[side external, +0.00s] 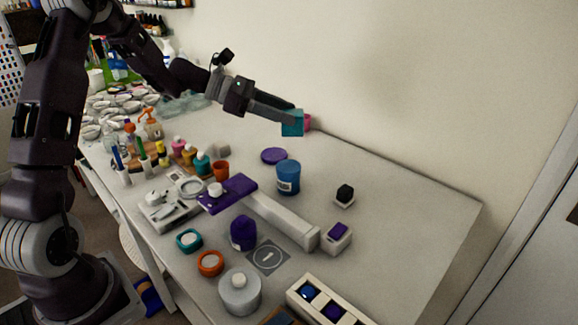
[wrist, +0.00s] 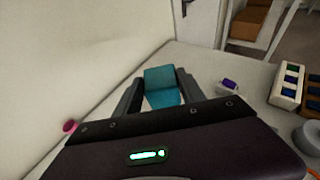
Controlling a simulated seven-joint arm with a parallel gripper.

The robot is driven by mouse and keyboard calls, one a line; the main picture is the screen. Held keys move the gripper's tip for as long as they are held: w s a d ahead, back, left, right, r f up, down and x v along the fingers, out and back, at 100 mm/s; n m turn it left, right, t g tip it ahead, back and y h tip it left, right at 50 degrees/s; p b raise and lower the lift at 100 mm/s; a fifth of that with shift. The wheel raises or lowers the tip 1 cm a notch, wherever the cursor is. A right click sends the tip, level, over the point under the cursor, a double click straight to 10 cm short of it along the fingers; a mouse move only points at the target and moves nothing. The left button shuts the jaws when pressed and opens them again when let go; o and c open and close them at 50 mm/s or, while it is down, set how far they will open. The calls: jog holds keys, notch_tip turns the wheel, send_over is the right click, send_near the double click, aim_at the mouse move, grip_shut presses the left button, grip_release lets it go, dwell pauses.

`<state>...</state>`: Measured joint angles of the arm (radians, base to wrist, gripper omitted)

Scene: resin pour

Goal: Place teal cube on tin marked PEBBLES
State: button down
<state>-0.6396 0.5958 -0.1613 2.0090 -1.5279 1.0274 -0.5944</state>
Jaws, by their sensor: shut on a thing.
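The teal cube (side external: 292,124) is held between the fingertips of my gripper (side external: 286,112), raised above the back of the table near the wall. In the wrist view the teal cube (wrist: 161,79) sits between the two dark fingers of my gripper (wrist: 160,92). A blue tin (side external: 288,178) with a pale label stands upright on the table, below and in front of the cube in the side view. I cannot read its label, and I cannot make out the word PEBBLES on any tin. The gripper and cube are apart from the blue tin.
A pink object (side external: 308,121) shows partly behind the cube; it may be the one in the wrist view (wrist: 70,126). A purple lid (side external: 273,155) lies by the blue tin. A black cube (side external: 345,194) sits on a white block. The table's back right is clear.

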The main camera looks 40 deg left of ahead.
jog(key=f, duration=0.6)
jog(key=a+f, duration=0.1)
jog(key=f, duration=0.2)
jog(key=shift+s+f, duration=0.1)
jog(key=shift+f, duration=0.25)
jog(key=shift+f, duration=0.15)
jog(key=c, duration=0.7)
grip_release()
